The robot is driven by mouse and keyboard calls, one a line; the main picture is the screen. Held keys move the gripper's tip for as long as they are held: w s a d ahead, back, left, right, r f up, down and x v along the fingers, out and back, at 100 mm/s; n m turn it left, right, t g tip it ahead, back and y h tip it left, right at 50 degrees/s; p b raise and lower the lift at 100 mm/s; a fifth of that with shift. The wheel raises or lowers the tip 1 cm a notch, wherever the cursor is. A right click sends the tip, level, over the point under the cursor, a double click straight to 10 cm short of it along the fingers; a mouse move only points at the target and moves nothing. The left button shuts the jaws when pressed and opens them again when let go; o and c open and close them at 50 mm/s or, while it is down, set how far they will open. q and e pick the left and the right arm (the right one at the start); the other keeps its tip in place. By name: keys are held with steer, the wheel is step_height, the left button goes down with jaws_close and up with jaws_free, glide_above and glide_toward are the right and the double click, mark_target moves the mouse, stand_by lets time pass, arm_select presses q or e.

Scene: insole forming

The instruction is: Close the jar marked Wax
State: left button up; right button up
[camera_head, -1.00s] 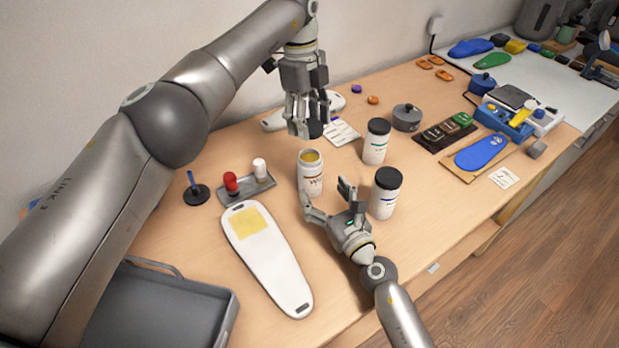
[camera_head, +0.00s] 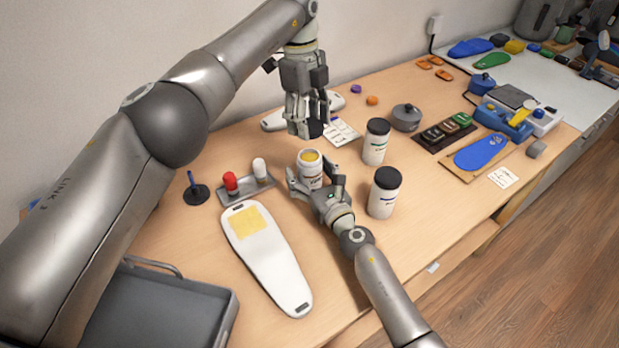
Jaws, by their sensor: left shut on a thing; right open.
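The Wax jar (camera_head: 311,167) is a white jar standing open on the table, with yellow content showing at its mouth. Its label is mostly hidden now behind my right gripper. My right gripper (camera_head: 315,186) is open, with its fingers on either side of the jar's body; I cannot tell whether they touch it. My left gripper (camera_head: 307,122) is above and behind the jar, pointing down. It is shut on a dark lid (camera_head: 316,129), which is mostly hidden by the fingers and held apart from the jar.
Two closed white jars with black lids, one behind (camera_head: 376,141) and one nearer (camera_head: 384,192), stand right of the Wax jar. A white board (camera_head: 270,268) with a yellow patch lies front left. A small tray (camera_head: 247,190) holds red and white items. A grey pot (camera_head: 406,117) stands farther back.

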steer(key=c, duration=1.5)
arm_select(q)
glide_above(310, 160)
steer(key=shift+w+a+f, duration=0.1)
steer(key=shift+w+f, duration=0.05)
steer(key=shift+f, duration=1.1)
steer(key=shift+w+a+f, duration=0.1)
steer(key=shift+f, duration=1.1)
arm_select(e)
steer(key=shift+c, duration=0.2)
arm_select(q)
steer(key=shift+f, duration=0.9)
steer(key=shift+f, duration=0.6)
steer(key=shift+d, duration=0.1)
arm_select(e)
jaws_close()
arm_select(q)
steer(key=shift+m, duration=1.7)
